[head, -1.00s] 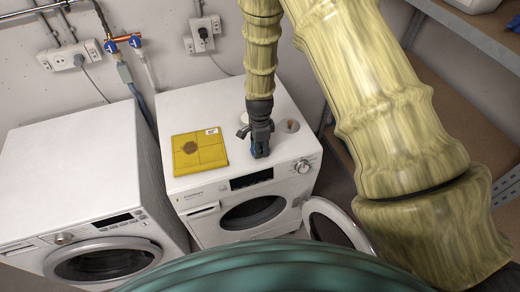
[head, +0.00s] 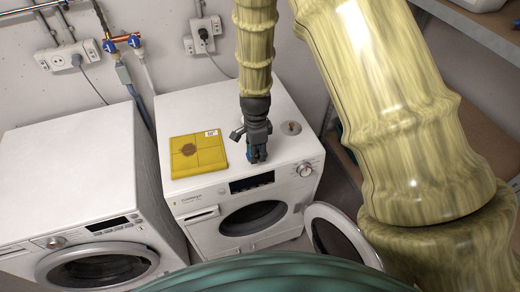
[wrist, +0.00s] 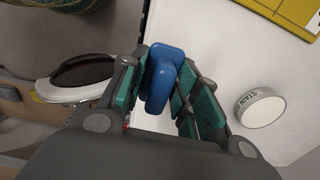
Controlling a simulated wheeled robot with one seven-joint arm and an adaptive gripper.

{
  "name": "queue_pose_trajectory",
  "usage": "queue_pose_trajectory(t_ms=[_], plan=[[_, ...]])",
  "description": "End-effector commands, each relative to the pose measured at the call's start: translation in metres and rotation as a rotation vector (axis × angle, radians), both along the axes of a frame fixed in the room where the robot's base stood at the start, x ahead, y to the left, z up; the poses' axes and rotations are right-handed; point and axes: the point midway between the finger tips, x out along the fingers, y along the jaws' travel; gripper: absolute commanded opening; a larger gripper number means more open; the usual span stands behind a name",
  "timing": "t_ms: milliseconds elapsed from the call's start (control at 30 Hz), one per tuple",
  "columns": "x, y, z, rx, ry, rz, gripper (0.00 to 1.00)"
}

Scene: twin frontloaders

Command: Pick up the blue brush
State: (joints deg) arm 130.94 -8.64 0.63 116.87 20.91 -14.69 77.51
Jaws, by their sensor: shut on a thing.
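The blue brush (wrist: 163,76) is between the two green-padded fingers of my gripper (wrist: 165,88) in the wrist view. My gripper is shut on it. In the head view my gripper (head: 257,158) points down over the front part of the top of the right white washing machine (head: 222,196). Only a little blue shows beside the fingers there; the rest of the brush is hidden. I cannot tell whether the brush touches the machine top.
A yellow flat square item (head: 197,154) lies left of my gripper. A round white tin (wrist: 262,108) stands nearby on the machine top. The right machine's round door (head: 340,236) hangs open. Another washing machine (head: 75,190) stands left.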

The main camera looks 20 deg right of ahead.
Motion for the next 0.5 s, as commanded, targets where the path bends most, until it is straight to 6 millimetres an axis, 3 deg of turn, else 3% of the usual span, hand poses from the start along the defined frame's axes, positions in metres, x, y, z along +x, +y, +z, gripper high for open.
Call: queue_pose_trajectory(t_ms=[200, 500], plan=[[-0.043, 0.031, 0.002, -0.001, -0.001, 0.002, 0.08], [-0.083, 0.060, 0.008, -0.001, -0.001, 0.002, 0.08]])
